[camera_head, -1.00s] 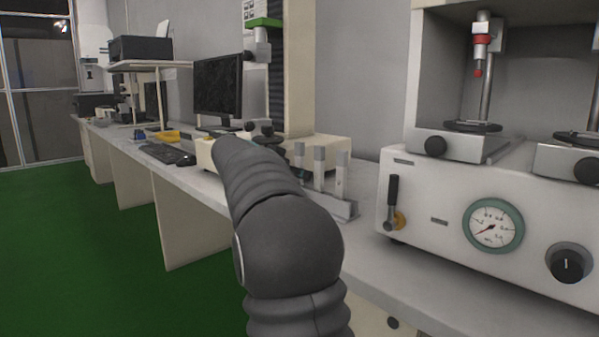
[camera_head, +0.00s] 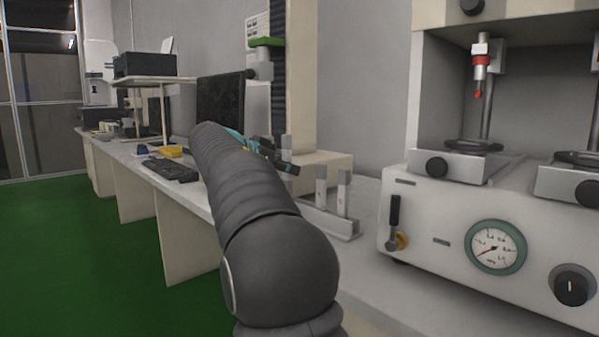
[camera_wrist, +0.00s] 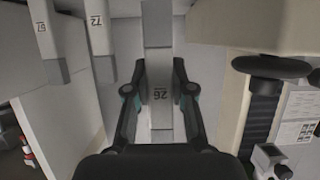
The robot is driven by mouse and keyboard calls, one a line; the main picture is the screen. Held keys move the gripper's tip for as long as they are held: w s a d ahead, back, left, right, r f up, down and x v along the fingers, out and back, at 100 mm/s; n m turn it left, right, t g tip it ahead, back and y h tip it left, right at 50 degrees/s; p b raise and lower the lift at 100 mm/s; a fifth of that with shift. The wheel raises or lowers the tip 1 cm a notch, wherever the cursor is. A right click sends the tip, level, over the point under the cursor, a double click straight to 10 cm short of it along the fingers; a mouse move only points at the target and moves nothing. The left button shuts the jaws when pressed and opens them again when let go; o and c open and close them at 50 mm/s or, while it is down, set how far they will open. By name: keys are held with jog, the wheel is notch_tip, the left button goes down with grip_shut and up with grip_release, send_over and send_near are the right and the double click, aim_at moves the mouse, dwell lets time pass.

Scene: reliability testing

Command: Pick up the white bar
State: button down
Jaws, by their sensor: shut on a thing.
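A white bar with grey ends, marked with a number, is between my fingers in the wrist view (camera_wrist: 160,72). My gripper (camera_wrist: 158,70) is shut on it, one finger on each side. In the head view my gripper (camera_head: 275,155) shows beyond my arm, with the bar (camera_head: 287,146) upright in it. Its top stands higher than two similar bars, a middle one (camera_head: 321,187) and a right one (camera_head: 343,190), which stand in a grey rack (camera_head: 335,226). My arm hides the held bar's lower part in the head view.
A white machine with a pressure gauge (camera_head: 496,247) stands right of the rack. A beige instrument base (camera_head: 325,165) is behind it. A monitor (camera_head: 219,103) and keyboard (camera_head: 170,170) are farther left on the bench (camera_head: 375,300).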

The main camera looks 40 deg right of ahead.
jog(key=s+a, duration=0.1)
jog(key=a, duration=1.2)
